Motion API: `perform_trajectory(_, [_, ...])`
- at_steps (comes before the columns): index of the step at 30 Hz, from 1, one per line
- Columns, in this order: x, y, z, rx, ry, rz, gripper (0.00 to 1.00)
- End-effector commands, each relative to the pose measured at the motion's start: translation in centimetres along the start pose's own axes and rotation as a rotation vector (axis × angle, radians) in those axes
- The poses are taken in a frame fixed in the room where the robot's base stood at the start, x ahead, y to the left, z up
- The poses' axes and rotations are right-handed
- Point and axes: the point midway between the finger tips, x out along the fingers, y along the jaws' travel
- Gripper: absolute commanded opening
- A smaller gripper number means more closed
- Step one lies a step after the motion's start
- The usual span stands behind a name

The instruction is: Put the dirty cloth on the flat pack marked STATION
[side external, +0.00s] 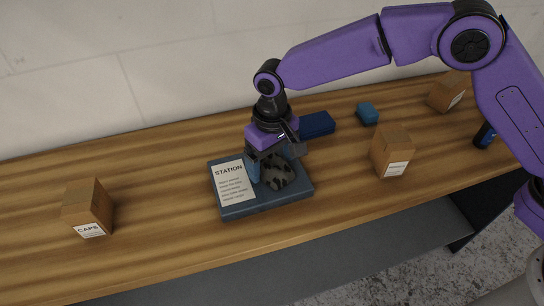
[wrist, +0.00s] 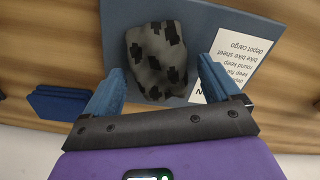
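The dirty cloth (side external: 279,174), a crumpled grey piece with dark blotches, lies on the blue flat pack (side external: 262,208). The pack's white label reads STATION. In the wrist view the cloth (wrist: 150,50) rests on the blue pack (wrist: 202,20), beside the label. My gripper (side external: 273,167) is low over the pack, at the cloth. Its blue fingers (wrist: 160,78) are spread wide, one on each side of the cloth's near end, with a gap to each. The side view partly hides the cloth behind a finger.
A brown box marked CAPS (side external: 88,208) stands at the left. Another brown box (side external: 392,151) stands right of the pack, and a third (side external: 447,92) farther back.

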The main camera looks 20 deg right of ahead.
Motion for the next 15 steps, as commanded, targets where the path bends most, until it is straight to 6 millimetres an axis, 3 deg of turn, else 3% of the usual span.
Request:
perform_trajectory(10, [-0.2, 0.0, 0.0, 0.0, 0.001, 0.0, 0.97])
perform_trajectory(15, [-1.8, 0.0, -0.1, 0.0, 0.003, -0.002, 0.97])
